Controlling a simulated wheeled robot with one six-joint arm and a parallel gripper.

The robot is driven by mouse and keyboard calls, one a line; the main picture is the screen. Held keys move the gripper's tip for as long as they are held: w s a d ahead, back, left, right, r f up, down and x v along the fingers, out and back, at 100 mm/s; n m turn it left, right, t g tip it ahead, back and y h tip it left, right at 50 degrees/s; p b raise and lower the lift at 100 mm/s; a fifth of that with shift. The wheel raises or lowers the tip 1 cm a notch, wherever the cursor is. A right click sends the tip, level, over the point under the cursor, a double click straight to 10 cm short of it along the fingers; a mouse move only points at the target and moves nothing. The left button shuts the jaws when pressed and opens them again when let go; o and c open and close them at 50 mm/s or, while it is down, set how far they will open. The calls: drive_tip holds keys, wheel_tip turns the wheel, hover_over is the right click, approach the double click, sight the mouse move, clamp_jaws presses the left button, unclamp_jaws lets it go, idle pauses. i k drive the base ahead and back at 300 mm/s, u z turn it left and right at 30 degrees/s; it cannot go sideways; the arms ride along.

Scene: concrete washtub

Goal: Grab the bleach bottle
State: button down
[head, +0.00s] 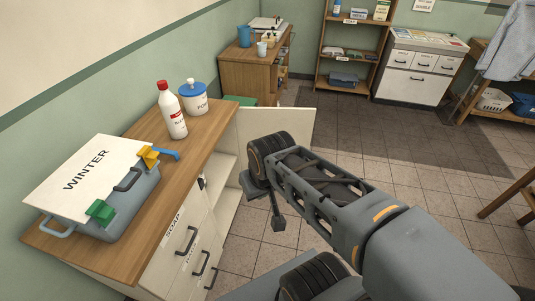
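The bleach bottle (174,115) is white with a red cap and a red-marked label that I can only partly read. It stands upright on the wooden top of the counter (125,255), near the wall. My arm reaches in from the lower right. A dark part at its far end, which looks like my gripper (275,210), hangs below the wheel-like joint in front of the cabinet. It is to the right of the bottle, lower and well apart from it. Its fingers are mostly hidden, so I cannot tell their opening.
A white tub with a blue lid (194,98) stands just behind the bottle. A grey box (130,205) with a "WINTER" board (88,177) and yellow and green clips is nearer. A blue handle-like item (166,154) lies close by. An open cabinet door (280,129) juts out behind my arm.

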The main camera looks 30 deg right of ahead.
sight(169, 106)
drive_tip(key=k, duration=0.4)
drive_tip(key=z, duration=1.6)
drive_tip(key=i, duration=5.25)
drive_tip(key=u, duration=4.65)
drive_tip(key=i, duration=1.05)
drive_tip(key=u, duration=0.1)
